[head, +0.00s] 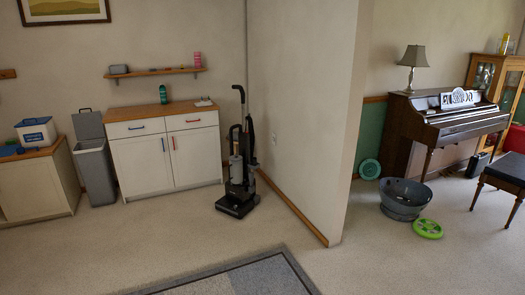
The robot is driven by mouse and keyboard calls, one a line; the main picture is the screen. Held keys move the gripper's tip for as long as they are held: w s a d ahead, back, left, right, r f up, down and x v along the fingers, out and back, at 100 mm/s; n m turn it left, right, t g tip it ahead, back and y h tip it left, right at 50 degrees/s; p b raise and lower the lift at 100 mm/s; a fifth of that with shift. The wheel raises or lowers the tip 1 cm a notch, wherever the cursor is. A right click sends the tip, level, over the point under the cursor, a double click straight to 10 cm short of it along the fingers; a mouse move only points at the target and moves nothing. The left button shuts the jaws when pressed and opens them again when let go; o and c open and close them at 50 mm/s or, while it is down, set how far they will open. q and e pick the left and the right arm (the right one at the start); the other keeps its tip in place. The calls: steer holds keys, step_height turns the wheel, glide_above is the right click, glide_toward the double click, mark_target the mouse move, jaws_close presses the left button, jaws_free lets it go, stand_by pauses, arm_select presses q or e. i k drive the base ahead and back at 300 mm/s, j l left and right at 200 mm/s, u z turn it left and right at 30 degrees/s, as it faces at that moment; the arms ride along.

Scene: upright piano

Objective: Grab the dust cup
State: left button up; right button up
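An upright vacuum cleaner (239,160) stands on the carpet in the head view, between the white cabinet and the partition wall. It is black with a tall handle and a wide floor head. Its grey, cylindrical dust cup (236,169) appears to sit upright in the front of the body. Neither of my grippers is in view, so nothing shows them near the vacuum.
A white cabinet (166,158) and a grey bin (95,172) with its lid up stand left of the vacuum. The partition wall (303,110) is close on its right. A grey rug (240,278) lies in front. A basin (405,200) stands right of the wall; carpet before the vacuum is clear.

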mark_target(235, 169)
steer(key=i, duration=1.85)
steer(key=i+u, duration=0.1)
steer(key=i, duration=0.5)
steer(key=i+l+u, duration=0.1)
steer(key=i, duration=0.5)
steer(key=i+l+u, duration=0.1)
steer(key=i, duration=0.5)
steer(key=l, duration=0.1)
